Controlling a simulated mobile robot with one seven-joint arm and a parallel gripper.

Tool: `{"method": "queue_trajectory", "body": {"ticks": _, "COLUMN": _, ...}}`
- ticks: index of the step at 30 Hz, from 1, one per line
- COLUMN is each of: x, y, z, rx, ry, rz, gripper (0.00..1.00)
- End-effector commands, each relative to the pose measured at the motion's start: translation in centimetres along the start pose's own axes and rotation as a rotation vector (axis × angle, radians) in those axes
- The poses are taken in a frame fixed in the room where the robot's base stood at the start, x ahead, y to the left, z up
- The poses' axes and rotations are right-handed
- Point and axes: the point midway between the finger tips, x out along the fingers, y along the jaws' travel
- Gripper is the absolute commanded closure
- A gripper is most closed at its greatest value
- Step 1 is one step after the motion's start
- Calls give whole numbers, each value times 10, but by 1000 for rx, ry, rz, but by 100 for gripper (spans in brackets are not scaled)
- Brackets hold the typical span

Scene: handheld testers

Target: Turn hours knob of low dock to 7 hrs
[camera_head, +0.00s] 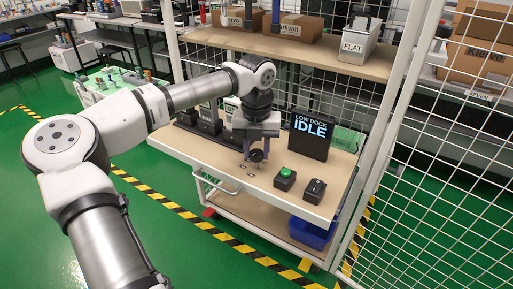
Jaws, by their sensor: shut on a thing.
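The low dock's black display (309,137) stands on the wooden bench top and reads "LOW DOCK IDLE". My gripper (254,155) points down over the bench, left of the display. It is shut on a round dark knob (258,157), which may be the hours knob. The fingers partly hide this knob, and its setting is too small to read. A green push button (285,172) on a black box is to the right of my gripper. Another black box with a small knob (315,187) is farther right; its marks are also unreadable.
Dark devices (205,123) stand at the bench's back left. A shelf (300,48) with cardboard boxes and a white "FLAT" bin (358,44) is above. Wire mesh (450,150) bounds the right side. A blue bin (311,232) sits below. Small labels lie before my gripper.

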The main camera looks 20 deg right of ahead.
Motion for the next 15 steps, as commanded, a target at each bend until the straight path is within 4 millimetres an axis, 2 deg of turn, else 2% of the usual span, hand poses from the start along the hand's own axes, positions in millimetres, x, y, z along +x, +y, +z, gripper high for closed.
{"method": "queue_trajectory", "body": {"ticks": 15, "x": -2, "y": 0, "z": 0, "rx": 464, "ry": -1, "rz": -1, "gripper": 89}}
